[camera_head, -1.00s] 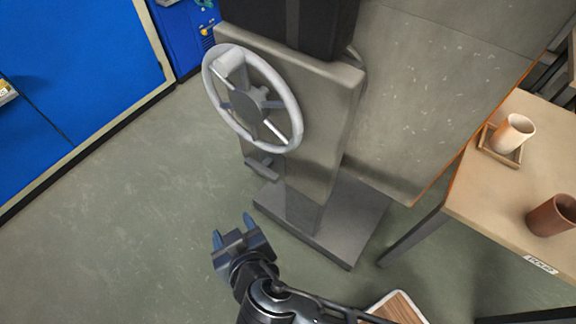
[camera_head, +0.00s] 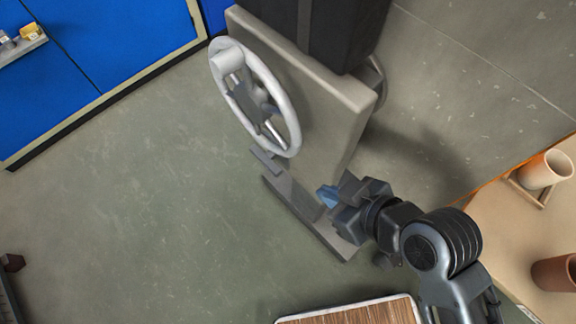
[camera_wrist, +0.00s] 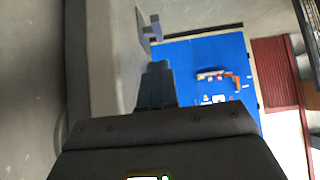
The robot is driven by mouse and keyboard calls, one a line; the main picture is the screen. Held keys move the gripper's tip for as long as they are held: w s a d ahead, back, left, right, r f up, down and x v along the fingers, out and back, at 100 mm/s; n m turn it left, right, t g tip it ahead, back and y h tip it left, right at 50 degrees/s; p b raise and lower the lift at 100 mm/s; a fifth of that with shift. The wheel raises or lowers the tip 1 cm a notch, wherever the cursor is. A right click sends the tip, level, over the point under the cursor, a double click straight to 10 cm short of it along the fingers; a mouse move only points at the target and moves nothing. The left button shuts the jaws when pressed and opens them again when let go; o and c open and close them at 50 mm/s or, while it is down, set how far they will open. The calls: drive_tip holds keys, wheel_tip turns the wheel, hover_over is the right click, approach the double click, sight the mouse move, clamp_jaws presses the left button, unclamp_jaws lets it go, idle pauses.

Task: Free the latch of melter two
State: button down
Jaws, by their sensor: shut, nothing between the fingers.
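A grey upright machine (camera_head: 330,115) with a pale handwheel (camera_head: 285,105) on its face stands ahead; no number on it is readable, so I cannot tell whether it is melter two. A small dark lever, seemingly the latch, (camera_head: 267,161) sticks out of its face below the wheel. In the wrist view the lever (camera_wrist: 152,27) shows beyond my fingertips, up and slightly left. My gripper (camera_head: 327,196) is shut and empty, low beside the machine's right side, right of the lever and apart from it. In the wrist view its blue fingers (camera_wrist: 156,82) are together.
A black block (camera_head: 325,25) sits on top of the machine, and its base plate (camera_head: 300,212) lies on the floor. A wooden table (camera_head: 510,230) with two cups is at the right. A wood-topped board (camera_head: 355,314) is at the bottom.

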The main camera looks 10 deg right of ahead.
sight(273, 172)
idle(0.4)
drive_tip(key=x, duration=2)
drive_tip(key=shift+f+b, duration=0.15)
drive_tip(key=shift+b, duration=0.35)
drive_tip(key=shift+f+b, duration=0.1)
drive_tip(key=shift+b, duration=0.25)
drive_tip(key=shift+t, duration=0.3)
drive_tip(key=shift+b, duration=0.5)
